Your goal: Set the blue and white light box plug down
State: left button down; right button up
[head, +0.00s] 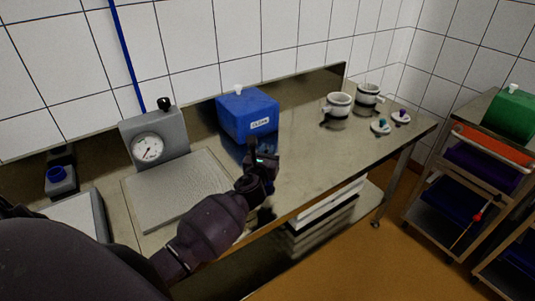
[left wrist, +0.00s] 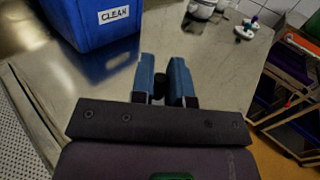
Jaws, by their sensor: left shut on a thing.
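My left gripper (head: 251,148) is over the bench, just in front of the blue box. In the left wrist view its two blue-grey fingers (left wrist: 163,82) are shut on a small dark rounded thing (left wrist: 158,88). The fingers hide most of that thing, and I cannot tell whether it is the blue and white plug, or whether it touches the bench. A white disc with a blue-green knob (head: 380,127) and one with a purple knob (head: 401,116) lie on the bench at the right, apart from the gripper. My right gripper is not in view.
The blue box (head: 247,115) is labelled CLEAN. Left of it stands a scale with a round dial (head: 148,149) and flat plate (head: 180,190). Two white pots (head: 338,105) (head: 368,94) stand farther right. The metal bench (head: 300,152) is clear between box and pots. A cart (head: 440,205) stands at right.

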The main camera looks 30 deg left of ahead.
pick_arm(q)
jog(key=c, duration=1.6)
grip_release()
jog(key=shift+f, duration=0.15)
jog(key=o, duration=0.5)
jog(key=shift+r, duration=0.2)
jog(key=shift+s, duration=0.25)
jog(key=v, duration=1.1)
jog(key=shift+s, duration=0.25)
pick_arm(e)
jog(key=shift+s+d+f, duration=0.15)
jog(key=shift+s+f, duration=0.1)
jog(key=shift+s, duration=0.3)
pick_arm(q)
jog(key=shift+d, duration=0.15)
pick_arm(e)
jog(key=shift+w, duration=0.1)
